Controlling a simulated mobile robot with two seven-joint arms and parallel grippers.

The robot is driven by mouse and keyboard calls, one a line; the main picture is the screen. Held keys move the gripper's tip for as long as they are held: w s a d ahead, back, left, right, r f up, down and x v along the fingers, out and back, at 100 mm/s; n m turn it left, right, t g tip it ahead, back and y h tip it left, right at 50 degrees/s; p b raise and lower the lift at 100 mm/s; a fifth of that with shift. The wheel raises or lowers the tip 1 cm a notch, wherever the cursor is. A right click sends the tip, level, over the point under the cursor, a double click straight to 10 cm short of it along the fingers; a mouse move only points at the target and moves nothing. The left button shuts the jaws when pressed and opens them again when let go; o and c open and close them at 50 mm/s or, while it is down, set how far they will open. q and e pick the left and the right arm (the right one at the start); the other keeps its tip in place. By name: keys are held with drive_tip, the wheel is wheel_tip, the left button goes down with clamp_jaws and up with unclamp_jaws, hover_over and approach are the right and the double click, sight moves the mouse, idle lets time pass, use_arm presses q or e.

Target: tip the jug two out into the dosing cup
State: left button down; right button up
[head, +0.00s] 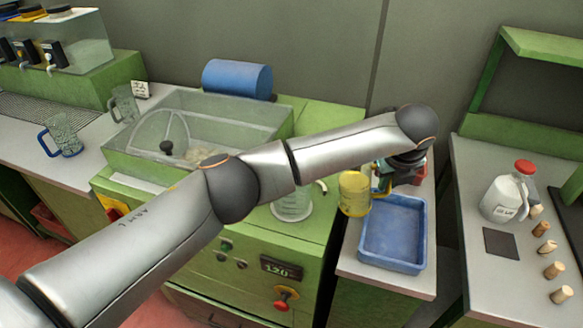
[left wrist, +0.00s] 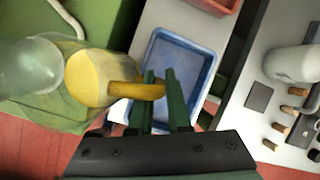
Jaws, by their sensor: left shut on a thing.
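My left gripper (head: 384,178) is shut on the handle of a yellow jug (head: 354,193). A clear cup (head: 291,204), which looks like the dosing cup, stands on the green machine to the left of the jug. My forearm partly hides it; it also shows in the left wrist view (left wrist: 28,68). My right gripper is not in view.
A blue tray (head: 393,262) lies right of the machine (head: 240,262). A glass jug with a blue handle (head: 62,135) and another glass jug (head: 124,105) stand at the left. A white jug with a red cap (head: 505,198) and several corks (head: 553,270) are on the right counter.

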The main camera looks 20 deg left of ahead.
use_arm(q)
drive_tip(key=shift+s+a+r+h+p, duration=0.1)
drive_tip(key=shift+a+r+h+p, duration=0.35)
drive_tip(key=shift+a+r+h, duration=0.35)
drive_tip(key=shift+s+a+r+n+t+h, duration=0.1)
drive_tip(key=shift+a+r+n+t+h, duration=0.3)
drive_tip(key=shift+h, duration=0.3)
drive_tip(key=shift+s+a+r+h+p, duration=0.1)
drive_tip(key=shift+a+r+h+p, duration=0.2)
drive_tip(key=shift+a+r+h, duration=0.25)
drive_tip(key=shift+s+a+r+h, duration=0.1)
drive_tip(key=shift+a+r+h, duration=0.25)
drive_tip(key=shift+r, duration=0.15)
drive_tip(key=shift+s+a+r+n+t+h+b, duration=0.1)
drive_tip(key=shift+a+r+n+t+h+b, duration=0.15)
drive_tip(key=shift+r+h, duration=0.35)
drive_tip(key=shift+s+a+r+n+t+h+b, duration=0.15)
drive_tip(key=shift+a+r+t+h+b, duration=0.2)
drive_tip(key=shift+r+h, duration=0.3)
drive_tip(key=shift+w+a+r+n+t+h+b, duration=0.1)
drive_tip(key=shift+a+r+n+t+h+b, duration=0.15)
drive_tip(key=shift+r+h, duration=0.35)
drive_tip(key=shift+r, duration=0.2)
drive_tip(key=shift+s+a+r+h+b, duration=0.1)
drive_tip(key=shift+a+r+h+b, duration=0.35)
drive_tip(key=shift+r+b, duration=0.25)
